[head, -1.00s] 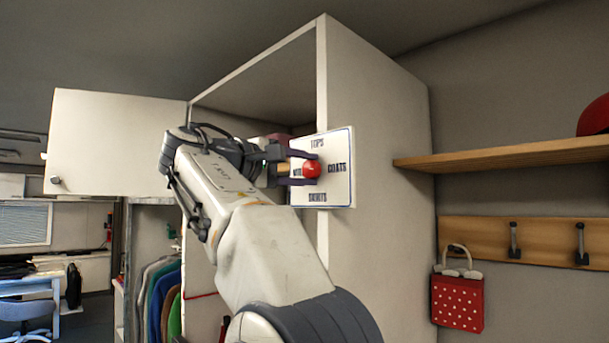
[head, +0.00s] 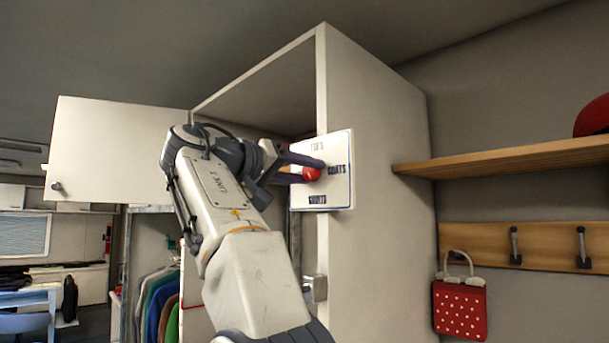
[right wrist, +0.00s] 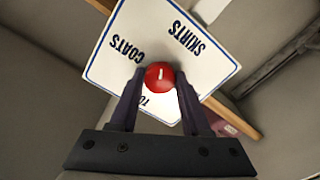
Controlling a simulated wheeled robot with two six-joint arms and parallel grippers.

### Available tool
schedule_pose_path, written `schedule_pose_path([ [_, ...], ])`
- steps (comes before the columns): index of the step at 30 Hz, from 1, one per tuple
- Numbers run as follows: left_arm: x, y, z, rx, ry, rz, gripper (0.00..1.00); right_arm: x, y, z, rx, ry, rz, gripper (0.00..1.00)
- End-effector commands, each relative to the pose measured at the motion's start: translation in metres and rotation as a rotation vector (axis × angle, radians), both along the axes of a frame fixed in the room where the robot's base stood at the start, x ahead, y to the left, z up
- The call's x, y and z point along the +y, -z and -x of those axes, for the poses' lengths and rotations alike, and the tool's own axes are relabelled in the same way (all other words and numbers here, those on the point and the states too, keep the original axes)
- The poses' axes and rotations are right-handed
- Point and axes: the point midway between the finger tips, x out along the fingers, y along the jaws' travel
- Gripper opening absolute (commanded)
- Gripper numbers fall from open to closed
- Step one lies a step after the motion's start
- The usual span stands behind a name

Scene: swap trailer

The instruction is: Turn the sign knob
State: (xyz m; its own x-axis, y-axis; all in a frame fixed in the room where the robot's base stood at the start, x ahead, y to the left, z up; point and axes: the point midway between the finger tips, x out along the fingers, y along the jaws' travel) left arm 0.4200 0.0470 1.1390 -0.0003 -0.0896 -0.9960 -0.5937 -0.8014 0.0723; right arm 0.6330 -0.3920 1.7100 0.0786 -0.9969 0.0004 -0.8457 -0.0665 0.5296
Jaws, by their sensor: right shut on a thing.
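The white sign (head: 339,196) with a blue border is on the front edge of a tall white cabinet. TOPS is at its top, COATS at its right and SKIRTS at its bottom in the head view. The red round knob (head: 312,173) is at its middle, partly hidden by my fingers. My right gripper (head: 318,168) is shut on the knob. In the right wrist view, the knob (right wrist: 159,76) sits between the two dark fingertips of the gripper (right wrist: 160,82), with a short white mark on its face. The sign (right wrist: 190,72) looks turned there, TOPS partly covered. My left gripper is not in view.
The white cabinet (head: 375,230) is open at the top left, with a raised white door (head: 110,150). Clothes (head: 160,300) hang below. A wooden shelf (head: 510,160), a hook rail (head: 545,240) and a red dotted bag (head: 460,308) are on the right wall.

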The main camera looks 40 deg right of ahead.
Motion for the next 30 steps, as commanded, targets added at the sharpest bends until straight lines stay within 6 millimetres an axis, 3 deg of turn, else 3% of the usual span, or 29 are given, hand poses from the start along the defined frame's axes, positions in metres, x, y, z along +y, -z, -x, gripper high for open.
schedule_pose_path([
  [15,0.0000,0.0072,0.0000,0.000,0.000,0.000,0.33,0.0002,0.0023,-0.0005,-0.415,0.002,-0.038,0.00],
  [30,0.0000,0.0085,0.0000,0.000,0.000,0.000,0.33,0.0003,0.0023,-0.0007,-0.553,0.003,-0.049,0.00],
])
